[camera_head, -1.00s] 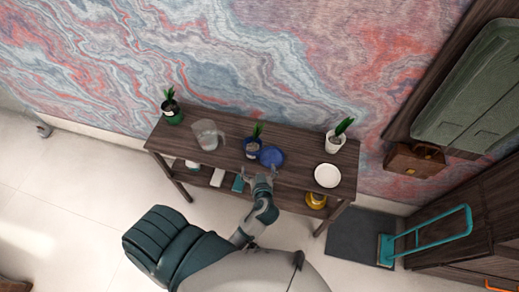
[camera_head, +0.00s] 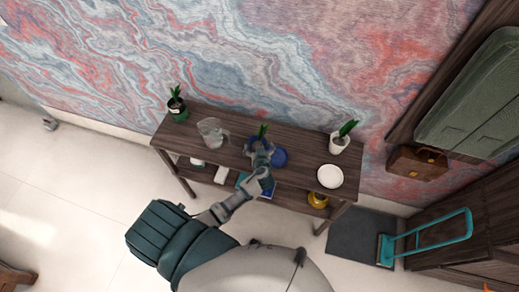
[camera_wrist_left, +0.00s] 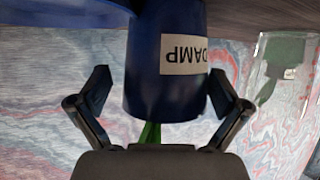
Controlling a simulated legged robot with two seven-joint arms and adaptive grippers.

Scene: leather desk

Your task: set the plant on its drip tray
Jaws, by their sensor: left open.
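A plant in a blue pot (camera_wrist_left: 145,70) with a label reading "DAMP" shows upside down in the wrist view. In the head view its green leaves (camera_head: 262,130) show above my gripper, which hides much of the pot. My left gripper (camera_wrist_left: 158,95) is open, with one finger on each side of the pot; the fingers look apart from it. It also shows in the head view (camera_head: 259,148) at the front of the pot. A blue drip tray (camera_head: 281,157) lies on the table just right of the pot, partly hidden by my gripper. My right gripper is out of view.
A white-potted plant (camera_head: 338,144) and a white saucer (camera_head: 330,176) are at the table's right. A lower shelf holds small items, including a yellow one (camera_head: 318,199).

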